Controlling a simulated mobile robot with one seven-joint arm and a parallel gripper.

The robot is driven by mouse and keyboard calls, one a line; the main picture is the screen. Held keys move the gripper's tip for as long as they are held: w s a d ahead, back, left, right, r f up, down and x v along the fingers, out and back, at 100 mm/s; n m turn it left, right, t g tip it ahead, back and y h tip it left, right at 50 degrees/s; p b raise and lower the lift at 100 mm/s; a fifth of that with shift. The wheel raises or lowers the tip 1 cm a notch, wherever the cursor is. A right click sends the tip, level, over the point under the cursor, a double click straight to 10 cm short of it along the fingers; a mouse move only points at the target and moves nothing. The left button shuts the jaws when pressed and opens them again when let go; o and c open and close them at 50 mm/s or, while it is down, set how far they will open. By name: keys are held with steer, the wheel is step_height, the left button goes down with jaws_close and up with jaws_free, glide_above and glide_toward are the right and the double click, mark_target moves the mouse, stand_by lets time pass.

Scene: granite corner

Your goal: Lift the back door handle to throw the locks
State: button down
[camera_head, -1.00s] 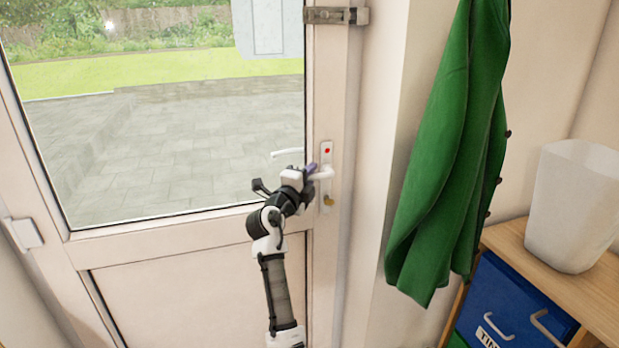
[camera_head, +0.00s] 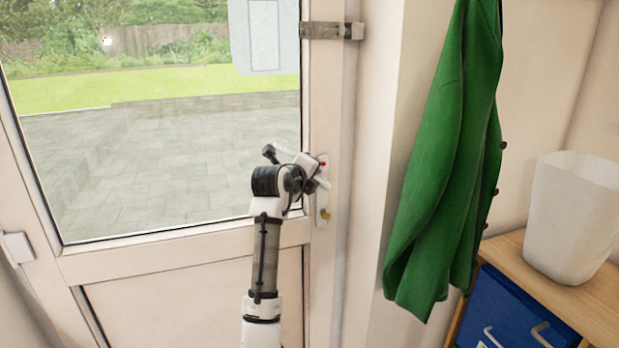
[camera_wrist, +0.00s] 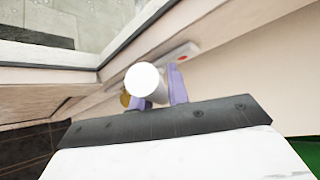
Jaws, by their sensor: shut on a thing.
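The white back door (camera_head: 180,253) stands upright with its large glass pane on the left. Its narrow lock plate (camera_head: 321,204) is on the right stile, with a red dot near the top and a brass knob (camera_head: 326,214) low down. My gripper (camera_head: 317,180) is at the plate and hides most of the handle in the head view. In the wrist view, the white handle (camera_wrist: 146,80) shows end-on between the purple fingers of my gripper (camera_wrist: 161,92), which is shut on it. The handle's exact angle is hard to tell.
A green coat (camera_head: 445,160) hangs on the wall just right of the door frame. A wooden unit (camera_head: 510,250) with a white bin (camera_head: 573,218) and blue drawers (camera_head: 510,310) stands at lower right. A metal latch (camera_head: 332,30) sits high on the door edge.

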steer(key=shift+d+r, duration=0.1)
steer(key=shift+r, duration=0.05)
stand_by(0.3)
steer(key=c, duration=1.4)
jaws_free()
steer(key=shift+o, duration=0.2)
steer(key=b+v, duration=0.3)
steer(key=v, duration=1)
steer(key=shift+s+r+b, duration=0.15)
steer(key=shift+s+b, duration=0.2)
steer(key=shift+b, duration=0.05)
